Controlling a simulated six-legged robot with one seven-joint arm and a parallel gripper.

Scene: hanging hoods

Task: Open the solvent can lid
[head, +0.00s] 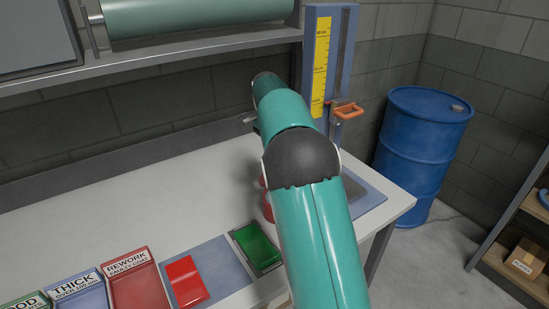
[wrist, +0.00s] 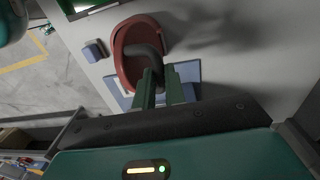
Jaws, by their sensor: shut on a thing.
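The red solvent can (wrist: 124,50) shows in the wrist view just beyond my fingers, with a dark grey curved piece (wrist: 150,52) at its top, which looks like the lid or its handle. My gripper (wrist: 160,76) has its two green fingers shut at this dark piece. The fingers hide part of the can, and I cannot tell how far the lid is raised. In the head view only a red sliver of the can (head: 266,207) shows beside my teal arm, which hides my gripper.
A blue mat (head: 366,194) lies at the bench's right end, below a gauge stand (head: 343,60) with an orange handle. A green plate (head: 256,243), a red plate (head: 186,279) and labelled trays line the front. A blue drum (head: 421,140) stands beyond the bench.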

